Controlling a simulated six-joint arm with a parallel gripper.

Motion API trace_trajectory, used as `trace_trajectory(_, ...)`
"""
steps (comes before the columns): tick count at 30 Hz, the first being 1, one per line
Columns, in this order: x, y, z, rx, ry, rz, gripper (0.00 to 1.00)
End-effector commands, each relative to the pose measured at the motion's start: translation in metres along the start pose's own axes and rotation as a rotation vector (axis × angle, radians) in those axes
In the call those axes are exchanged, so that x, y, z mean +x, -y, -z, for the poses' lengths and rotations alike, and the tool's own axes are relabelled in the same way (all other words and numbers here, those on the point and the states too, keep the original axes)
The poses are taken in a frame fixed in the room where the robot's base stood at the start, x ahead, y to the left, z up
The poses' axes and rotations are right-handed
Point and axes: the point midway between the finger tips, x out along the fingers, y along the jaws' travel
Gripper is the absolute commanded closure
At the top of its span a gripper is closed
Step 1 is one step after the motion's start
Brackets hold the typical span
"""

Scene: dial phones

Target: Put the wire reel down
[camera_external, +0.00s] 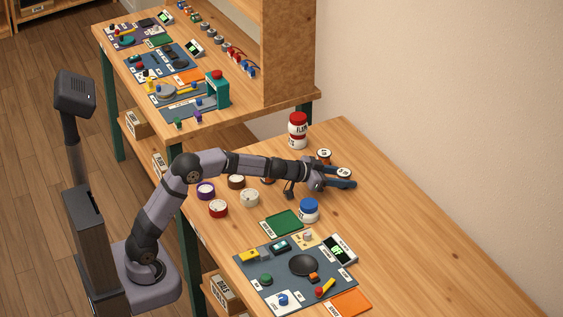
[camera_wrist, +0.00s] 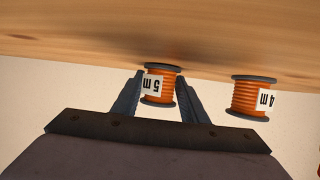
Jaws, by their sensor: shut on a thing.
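An orange wire reel labelled 5 m (camera_wrist: 158,90) with dark end flanges sits between the two fingers of my gripper (camera_wrist: 160,98) in the wrist view. The fingers are shut on its sides. In the external view my gripper (camera_external: 340,183) is over the far part of the near bench, with a pale-topped reel (camera_external: 344,172) at its fingers. I cannot tell whether the held reel touches the bench. A second orange reel labelled 4 m (camera_wrist: 254,97) is to the right in the wrist view, apart from the fingers.
A red-lidded jar (camera_external: 297,131) stands behind my gripper, and a blue-lidded jar (camera_external: 309,210) in front. A red roll (camera_external: 218,208) and a white roll (camera_external: 249,198) are to the left. A grey mat with parts (camera_external: 257,283) lies nearer. The right bench side (camera_external: 440,250) is clear.

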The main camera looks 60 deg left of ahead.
Motion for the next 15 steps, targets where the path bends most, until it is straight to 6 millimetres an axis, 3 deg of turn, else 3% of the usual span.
trace_trajectory(12, 0.0011, -0.0001, -0.0022, 0.001, -0.002, -0.001, 0.85)
trace_trajectory(13, 0.0007, -0.0001, -0.0014, 0.001, -0.001, 0.0, 0.53)
trace_trajectory(15, 0.0006, -0.0001, -0.0012, 0.001, -0.001, 0.0, 0.42)
